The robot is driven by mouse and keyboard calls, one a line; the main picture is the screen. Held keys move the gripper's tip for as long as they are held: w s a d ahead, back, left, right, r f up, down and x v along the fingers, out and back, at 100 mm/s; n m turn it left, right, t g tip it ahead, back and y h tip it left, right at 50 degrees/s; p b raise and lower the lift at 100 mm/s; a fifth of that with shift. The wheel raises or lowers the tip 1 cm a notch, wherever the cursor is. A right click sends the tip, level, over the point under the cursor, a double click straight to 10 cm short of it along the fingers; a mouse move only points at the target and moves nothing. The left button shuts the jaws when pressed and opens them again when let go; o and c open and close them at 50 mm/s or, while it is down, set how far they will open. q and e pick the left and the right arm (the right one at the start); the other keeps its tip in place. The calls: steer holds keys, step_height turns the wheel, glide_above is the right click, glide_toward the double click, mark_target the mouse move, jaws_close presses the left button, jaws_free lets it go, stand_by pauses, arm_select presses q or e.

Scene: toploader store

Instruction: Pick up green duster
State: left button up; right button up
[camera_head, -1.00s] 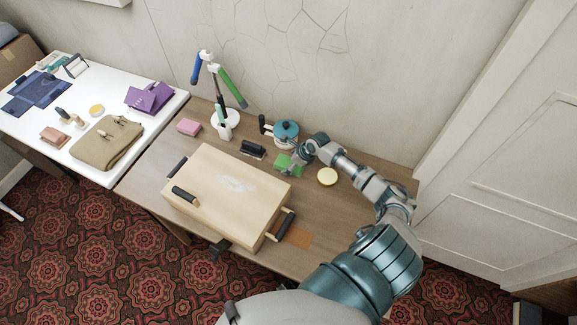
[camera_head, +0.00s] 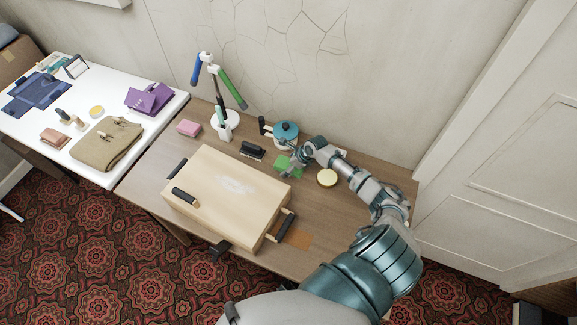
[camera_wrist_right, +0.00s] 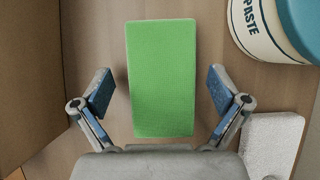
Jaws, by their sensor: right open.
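The green duster (camera_head: 283,162) lies on the brown table, right of the wooden box. In the right wrist view the duster (camera_wrist_right: 161,78) is a flat green block lying lengthwise. My right gripper (camera_head: 297,160) is just above and beside it, partly covering it in the head view. In the right wrist view my right gripper (camera_wrist_right: 161,90) is open, with one finger on each side of the duster's near half. A gap shows between each finger and the duster. My left gripper is not in view.
A wooden box (camera_head: 232,190) with black handles is left of the duster. A teal-lidded paste jar (camera_wrist_right: 262,30) stands close at the right. A white block (camera_wrist_right: 270,140) lies near the right finger. A black brush (camera_head: 252,150) and round yellow disc (camera_head: 327,177) are nearby.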

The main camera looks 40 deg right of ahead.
steer(key=shift+d+f, duration=0.25)
steer(key=shift+d, duration=0.15)
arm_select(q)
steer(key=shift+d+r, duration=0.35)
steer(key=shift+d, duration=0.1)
arm_select(e)
steer(key=shift+a+r, duration=0.1)
steer(key=shift+a, duration=0.2)
steer(key=c, duration=1.2)
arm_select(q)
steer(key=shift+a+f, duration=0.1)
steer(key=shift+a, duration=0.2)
arm_select(e)
steer(key=shift+c, duration=0.2)
steer(key=shift+d, duration=0.1)
